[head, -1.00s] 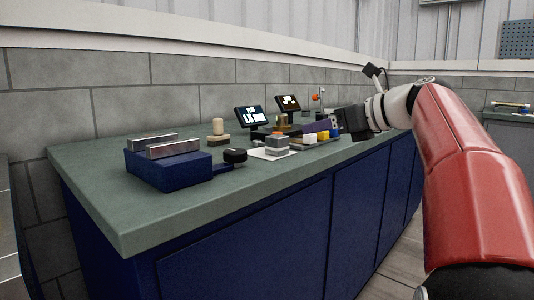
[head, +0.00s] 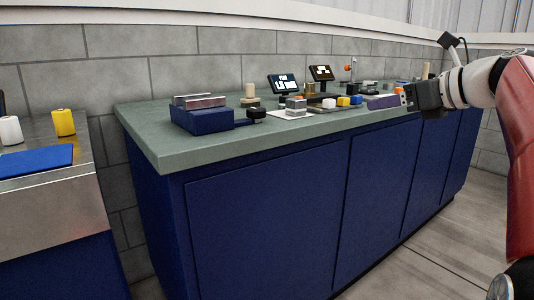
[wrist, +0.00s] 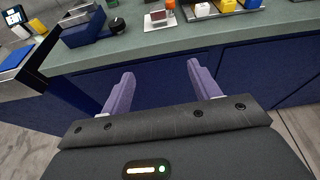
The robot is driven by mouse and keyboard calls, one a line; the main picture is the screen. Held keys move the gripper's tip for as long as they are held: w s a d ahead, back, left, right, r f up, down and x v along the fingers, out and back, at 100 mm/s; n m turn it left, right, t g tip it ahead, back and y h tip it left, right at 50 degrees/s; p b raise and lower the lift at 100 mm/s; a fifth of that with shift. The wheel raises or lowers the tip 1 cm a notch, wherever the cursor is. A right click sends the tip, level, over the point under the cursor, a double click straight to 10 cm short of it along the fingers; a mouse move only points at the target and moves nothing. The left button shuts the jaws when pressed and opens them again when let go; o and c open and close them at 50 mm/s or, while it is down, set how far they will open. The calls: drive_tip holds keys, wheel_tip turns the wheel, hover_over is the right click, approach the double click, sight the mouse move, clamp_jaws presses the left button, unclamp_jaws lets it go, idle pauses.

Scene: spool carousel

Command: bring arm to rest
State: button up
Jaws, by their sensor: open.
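My gripper (wrist: 158,90) is open and empty, its two purple fingers spread apart in the wrist view. It hangs in front of the green bench's front edge, over the blue cabinet doors and clear of the bench items. In the head view my gripper (head: 405,98) shows at the right, seen from the side, with my red and white arm stretching in from the right edge.
The green bench (head: 185,152) holds a blue fixture (head: 200,120), two small screens (head: 283,83) and several small blocks. Floor in front is clear.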

drive_tip(key=s+a+f+n+g+h+p, duration=0.1)
drive_tip(key=s+a+f+n+g+h, duration=0.1)
drive_tip(key=s+a+f+n, duration=0.45)
drive_tip(key=s+a+f+n+g+h+p, duration=0.15)
drive_tip(key=s+a+f+n, duration=0.25)
drive_tip(key=s+f+n, duration=0.4)
drive_tip(key=s+f+n+g+h, duration=0.1)
drive_tip(key=s+f+n+h, duration=0.1)
drive_tip(key=s+f+n, duration=0.3)
drive_tip(key=s+f+n+g+h, duration=0.1)
drive_tip(key=s+f+n+h, duration=0.2)
drive_tip(key=s+f+n, duration=0.3)
wheel_tip(320, 180, down, 6)
drive_tip(key=n, duration=0.3)
drive_tip(key=shift+s+d+r, duration=0.25)
drive_tip(key=shift+d, duration=0.05)
drive_tip(key=shift+g, duration=0.25)
